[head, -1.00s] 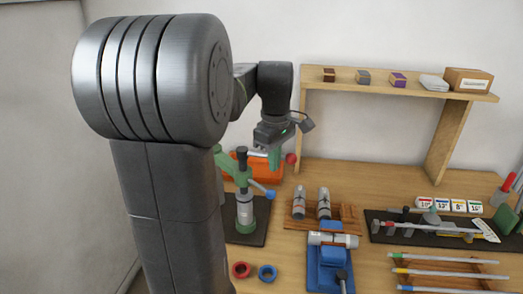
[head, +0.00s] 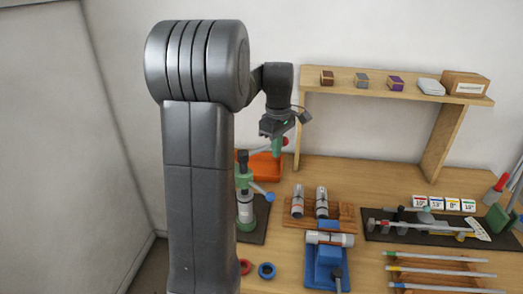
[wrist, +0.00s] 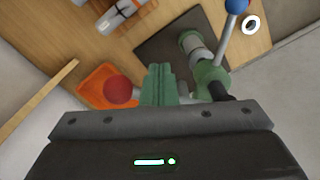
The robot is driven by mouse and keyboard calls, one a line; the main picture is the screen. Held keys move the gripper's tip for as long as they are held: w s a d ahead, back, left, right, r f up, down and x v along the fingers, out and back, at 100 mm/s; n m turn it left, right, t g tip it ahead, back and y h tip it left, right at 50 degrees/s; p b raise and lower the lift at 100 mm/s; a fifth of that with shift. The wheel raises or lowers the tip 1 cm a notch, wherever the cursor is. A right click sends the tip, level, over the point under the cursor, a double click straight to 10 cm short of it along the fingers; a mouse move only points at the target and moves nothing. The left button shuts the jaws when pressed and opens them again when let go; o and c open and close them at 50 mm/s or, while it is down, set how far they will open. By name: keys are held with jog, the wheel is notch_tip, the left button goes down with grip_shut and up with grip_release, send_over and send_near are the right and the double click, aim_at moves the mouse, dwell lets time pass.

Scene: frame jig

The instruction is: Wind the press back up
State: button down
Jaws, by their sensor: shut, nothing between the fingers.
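The press (head: 244,208) is green with a pale cylinder at its front and stands on a dark mat at the left of the bench. It has a black-topped post, a blue-knobbed lever (head: 270,197) and a pale bar ending in a red knob (head: 284,142). My gripper (head: 277,150) is above and right of the press, beside the red knob. In the wrist view my gripper (wrist: 158,72) has its green fingers together, with the red knob (wrist: 117,92) just to their left. The fingers hide part of the bar; I cannot tell whether they touch it.
An orange bin (head: 266,168) stands behind the press. A wooden rack (head: 345,215) with two grey cylinders and a blue fixture (head: 325,275) are to its right. A red ring (head: 245,267) and a blue ring (head: 267,271) lie in front. A shelf (head: 375,88) stands at the back.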

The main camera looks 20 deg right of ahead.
jog(key=w, duration=0.4)
jog(key=shift+a, duration=0.15)
jog(key=shift+w, duration=0.1)
jog(key=shift+w+a, duration=0.55)
jog(key=shift+w, duration=0.35)
jog(key=shift+w+a, duration=0.5)
jog(key=shift+w, duration=0.4)
jog(key=w+a, duration=0.2)
jog(key=a, duration=0.1)
jog(key=shift+w+a, duration=0.2)
